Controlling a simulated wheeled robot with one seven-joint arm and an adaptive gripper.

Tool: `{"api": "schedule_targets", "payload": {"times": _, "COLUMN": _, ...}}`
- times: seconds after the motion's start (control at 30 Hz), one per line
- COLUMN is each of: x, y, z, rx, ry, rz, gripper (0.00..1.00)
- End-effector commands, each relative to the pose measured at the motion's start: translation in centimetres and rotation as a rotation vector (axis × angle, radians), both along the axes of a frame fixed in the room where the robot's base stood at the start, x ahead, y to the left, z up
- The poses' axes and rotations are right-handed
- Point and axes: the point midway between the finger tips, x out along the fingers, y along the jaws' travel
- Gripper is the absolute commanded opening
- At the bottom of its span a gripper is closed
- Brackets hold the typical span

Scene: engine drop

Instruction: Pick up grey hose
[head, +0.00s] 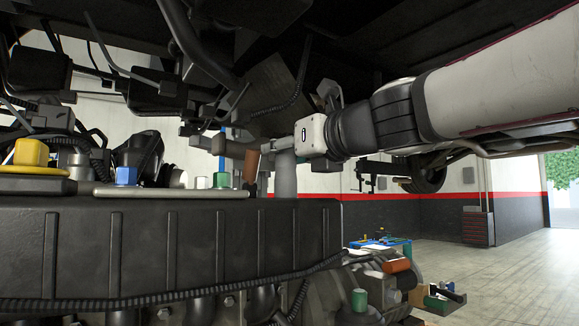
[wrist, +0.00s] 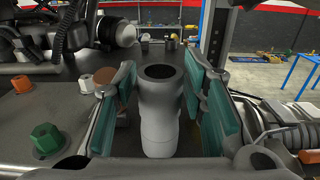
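The grey hose (wrist: 160,115) stands upright in the middle of the wrist view, a short tube with a dark open top. It also shows in the head view (head: 286,176), below my gripper at the edge of the black engine part. My gripper (wrist: 160,95) has its teal-padded fingers on either side of the hose. A gap shows between the left pad and the hose. The right pad is very close to it, and I cannot tell whether they touch. The gripper looks open around the hose. The hose's lower end is hidden in the wrist view.
The black engine block (head: 170,245) carries a yellow cap (head: 31,153), a blue cap (head: 126,175) and, in the wrist view, a green cap (wrist: 46,138). The raised car underside hangs low overhead. A blue table (head: 385,245) stands behind, with open floor at right.

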Motion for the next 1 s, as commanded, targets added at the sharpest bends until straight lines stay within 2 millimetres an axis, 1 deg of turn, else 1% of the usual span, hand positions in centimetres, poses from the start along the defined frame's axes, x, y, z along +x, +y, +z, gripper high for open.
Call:
{"api": "schedule_targets", "payload": {"times": 0.1, "x": 0.0, "y": 0.0, "z": 0.0, "rx": 0.000, "ry": 0.000, "rz": 0.000, "gripper": 0.39}}
{"api": "schedule_targets", "payload": {"times": 0.27, "x": 0.0, "y": 0.0, "z": 0.0, "rx": 0.000, "ry": 0.000, "rz": 0.000, "gripper": 0.02}}
{"api": "schedule_targets", "payload": {"times": 0.3, "x": 0.0, "y": 0.0, "z": 0.0, "rx": 0.000, "ry": 0.000, "rz": 0.000, "gripper": 0.00}}
{"api": "schedule_targets", "payload": {"times": 0.67, "x": -0.1, "y": -0.1, "z": 0.2, "rx": 0.000, "ry": 0.000, "rz": 0.000, "gripper": 0.00}}
{"api": "schedule_targets", "payload": {"times": 1.0, "x": -0.5, "y": -0.3, "z": 1.8, "rx": -0.001, "ry": 0.000, "rz": -0.001, "gripper": 0.00}}
